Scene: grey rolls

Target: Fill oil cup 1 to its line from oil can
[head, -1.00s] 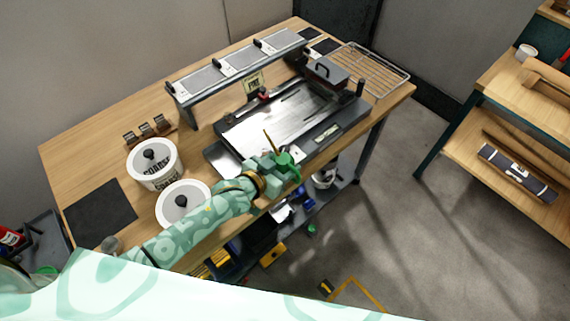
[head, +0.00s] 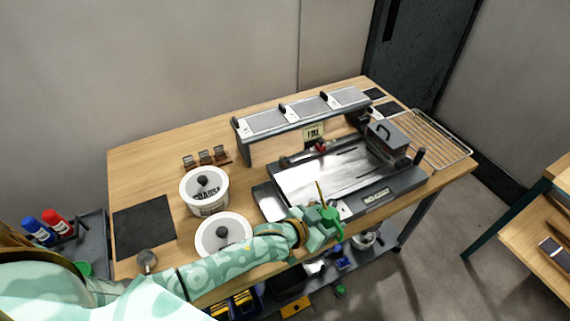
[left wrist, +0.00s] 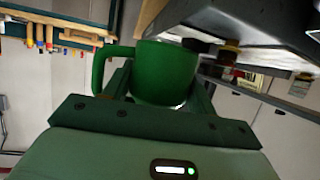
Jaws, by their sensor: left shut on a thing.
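The green oil can (head: 331,217) is held by my left gripper (head: 318,226) at the front edge of the machine. Its thin brass spout (head: 320,190) points up over the machine's front side. In the left wrist view the green can (left wrist: 165,75) sits between the fingers, its handle to the left, close beside the dark metal machine. A small brass-coloured fitting (left wrist: 230,53) shows there; I cannot tell whether it is an oil cup. I cannot make out oil cup 1 or its line in the head view. My right gripper is out of view.
The flat-bed machine (head: 330,172) fills the table's right part, with a raised three-panel rack (head: 305,110) behind it. Two white lidded pots (head: 208,207) (head: 223,236) stand to the left, near my left arm. A dark mat (head: 144,226) lies at far left. A wire rack (head: 435,138) is at right.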

